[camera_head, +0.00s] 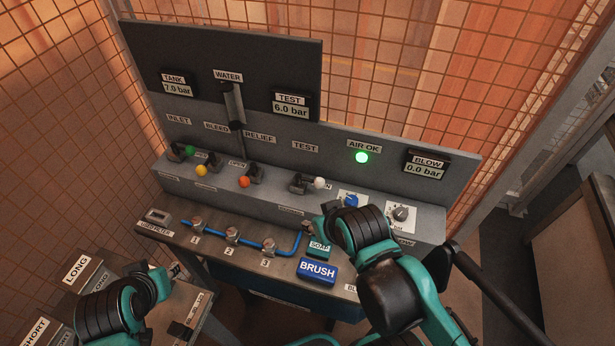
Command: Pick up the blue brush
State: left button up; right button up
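The blue brush (317,271), a block with a white BRUSH label, lies near the front edge of the grey bench, right of centre. A teal SOAP block (319,246) sits just behind it. My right arm comes in from the right, and its gripper (311,229) is behind the brush, close to the soap. Its fingers are small and partly hidden by the wrist, so I cannot tell whether they are open. My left gripper (180,273) is at the lower left, in front of the bench and far from the brush. Its finger opening is unclear.
A blue hose with several numbered fittings (232,235) runs along the bench left of the soap. A raised ledge behind carries valves with coloured knobs (245,181) and a blue knob (351,201). LONG and SHORT boxes (77,270) stand at the lower left. Mesh fencing encloses the back.

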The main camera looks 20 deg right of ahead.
aim_at(309, 270)
jog(key=k+z, duration=0.15)
jog(key=z, duration=0.65)
jog(key=l+u, duration=0.1)
